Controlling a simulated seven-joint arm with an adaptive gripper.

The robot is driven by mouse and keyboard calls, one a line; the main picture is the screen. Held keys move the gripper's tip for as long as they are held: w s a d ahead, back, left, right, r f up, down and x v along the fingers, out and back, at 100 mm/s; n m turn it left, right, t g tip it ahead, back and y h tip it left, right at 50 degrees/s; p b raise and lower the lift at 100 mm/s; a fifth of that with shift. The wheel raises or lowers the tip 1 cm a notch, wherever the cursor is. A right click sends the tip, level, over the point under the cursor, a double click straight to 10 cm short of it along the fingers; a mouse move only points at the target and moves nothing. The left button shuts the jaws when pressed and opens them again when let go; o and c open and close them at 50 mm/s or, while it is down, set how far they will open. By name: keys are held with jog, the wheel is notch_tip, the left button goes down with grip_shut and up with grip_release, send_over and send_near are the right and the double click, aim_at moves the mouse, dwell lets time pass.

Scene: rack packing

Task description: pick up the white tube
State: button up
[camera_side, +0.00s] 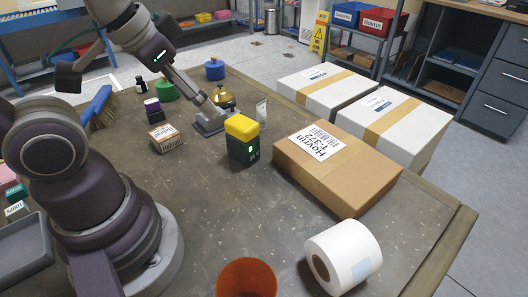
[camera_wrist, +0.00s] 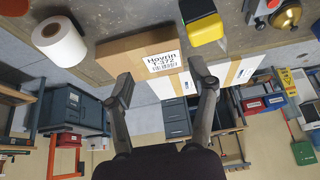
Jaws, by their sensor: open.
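A small white tube (camera_side: 261,109) stands on the table in the side view, between the gold bell and the large brown box, behind the yellow-topped case. I cannot pick it out in the wrist view. My gripper (camera_side: 197,97) is above the table to the left of the tube in the side view, pointing down to the right. In the wrist view my gripper (camera_wrist: 160,74) has its two fingers spread apart with nothing between them.
The yellow-topped black case (camera_side: 242,140) stands close in front of the tube. The gold bell (camera_side: 222,96) is to its left. A brown box (camera_side: 338,170), a white paper roll (camera_side: 343,255) and an orange cup (camera_side: 247,279) stand nearer the camera. The table's centre front is clear.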

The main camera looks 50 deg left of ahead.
jog(key=m+g+y, duration=0.2)
jog(key=m+y, duration=0.1)
jog(key=m, duration=2.5)
send_over(260, 115)
jog(key=s, duration=0.2)
jog(key=f, duration=1.1)
jog(key=shift+w+d+f, duration=0.15)
jog(key=shift+d+f, duration=0.15)
jog(key=shift+d, duration=0.1)
jog(key=x, duration=0.5)
jog(key=d+x, duration=0.1)
jog(key=x, duration=0.2)
jog(key=shift+a+f, duration=0.1)
jog(key=shift+f, duration=0.4)
jog(key=shift+a+f, duration=0.1)
jog(key=shift+f, duration=0.35)
jog(key=c, duration=1)
